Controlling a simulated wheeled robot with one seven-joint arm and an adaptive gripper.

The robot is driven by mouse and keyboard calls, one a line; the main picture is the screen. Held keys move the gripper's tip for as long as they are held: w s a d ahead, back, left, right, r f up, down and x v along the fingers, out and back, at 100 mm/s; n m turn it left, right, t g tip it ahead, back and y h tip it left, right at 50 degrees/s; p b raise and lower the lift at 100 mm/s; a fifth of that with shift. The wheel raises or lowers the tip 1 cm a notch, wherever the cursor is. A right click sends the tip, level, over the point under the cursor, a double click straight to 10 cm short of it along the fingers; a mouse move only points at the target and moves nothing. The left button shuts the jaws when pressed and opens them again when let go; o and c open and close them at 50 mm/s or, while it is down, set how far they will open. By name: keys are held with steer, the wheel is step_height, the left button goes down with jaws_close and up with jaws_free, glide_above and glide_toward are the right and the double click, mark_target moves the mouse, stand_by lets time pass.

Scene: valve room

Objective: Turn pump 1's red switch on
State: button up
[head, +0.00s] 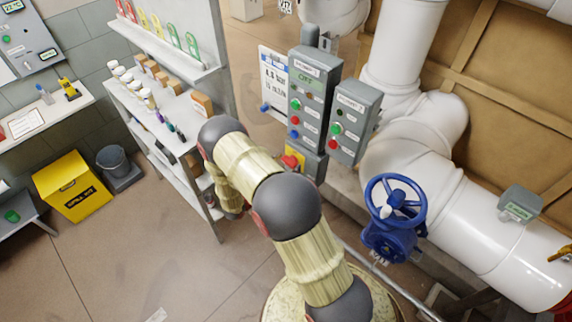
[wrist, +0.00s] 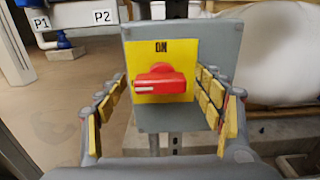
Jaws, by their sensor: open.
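The red switch (wrist: 161,82) is a rotary knob on a yellow plate (wrist: 181,58) fixed to a grey box (wrist: 216,44). The word ON is printed above it. The knob's grip lies sideways, with a white mark at its left end. My gripper (wrist: 162,92) is open, one finger on each side of the knob, with gaps on both sides; contact is not visible. In the head view, the red switch (head: 291,161) shows below the grey control boxes, partly behind my arm. My gripper is hidden there.
Two grey control boxes, left (head: 310,94) and right (head: 354,120), carry coloured buttons above the switch. A blue handwheel (head: 395,204) and white pipes (head: 480,230) stand at right. A shelf unit (head: 165,112) stands left of my arm. P1 and P2 labels (wrist: 72,19) show at the wrist view's left.

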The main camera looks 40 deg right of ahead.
steer(key=c, duration=1.1)
steer(key=shift+c, duration=0.3)
